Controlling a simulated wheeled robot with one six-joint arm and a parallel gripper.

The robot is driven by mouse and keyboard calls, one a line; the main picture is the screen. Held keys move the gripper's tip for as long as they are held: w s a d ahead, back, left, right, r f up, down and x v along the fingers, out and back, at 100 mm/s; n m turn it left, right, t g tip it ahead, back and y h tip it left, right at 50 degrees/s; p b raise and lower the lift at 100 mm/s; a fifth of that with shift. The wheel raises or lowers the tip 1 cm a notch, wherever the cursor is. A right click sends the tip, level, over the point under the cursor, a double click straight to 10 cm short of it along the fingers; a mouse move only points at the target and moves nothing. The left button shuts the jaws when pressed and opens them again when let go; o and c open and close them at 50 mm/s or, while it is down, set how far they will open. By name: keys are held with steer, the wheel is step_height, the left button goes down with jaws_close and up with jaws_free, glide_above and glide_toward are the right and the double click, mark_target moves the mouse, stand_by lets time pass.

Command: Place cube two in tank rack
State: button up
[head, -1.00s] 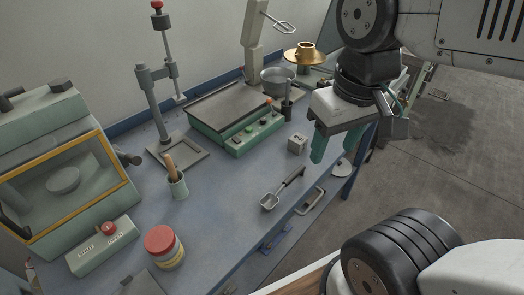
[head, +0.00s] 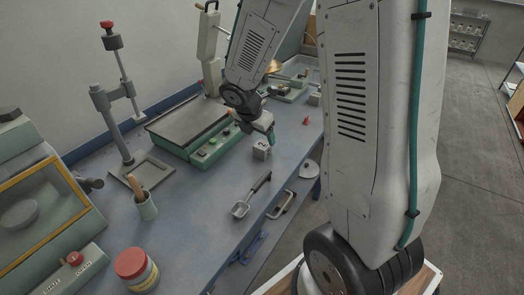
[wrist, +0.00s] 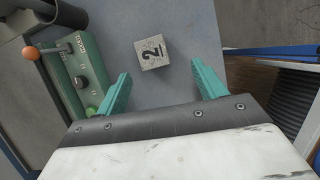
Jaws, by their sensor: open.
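Cube two (head: 261,150) is a small grey cube marked with a dark 2. It sits on the blue-grey bench, right of the green control box. My gripper (head: 267,133) is just behind it in the head view, partly hidden by my own arm. In the wrist view, cube two (wrist: 152,52) lies ahead of my gripper (wrist: 160,73), roughly between the lines of its two teal fingers. The fingers are open, wide apart and empty. I cannot make out a tank rack for certain in either view.
The green control box (head: 205,146) with a flat plate is close left of the cube. A metal scoop (head: 250,196) lies nearer the front edge. A press stand (head: 118,100), a tool cup (head: 146,206) and a red-lidded jar (head: 136,268) stand farther left. Bench between them is bare.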

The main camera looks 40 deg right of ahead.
mark_target(262, 145)
steer(key=shift+n, duration=0.4)
steer(key=x, duration=0.3)
steer(key=w+x, duration=0.1)
steer(key=x, duration=0.5)
steer(key=shift+w+a+r, duration=0.1)
steer(key=shift+w+a, duration=0.05)
steer(key=shift+w, duration=0.05)
steer(key=shift+c, duration=0.3)
steer(key=c, duration=1.3)
steer(key=shift+r, duration=0.15)
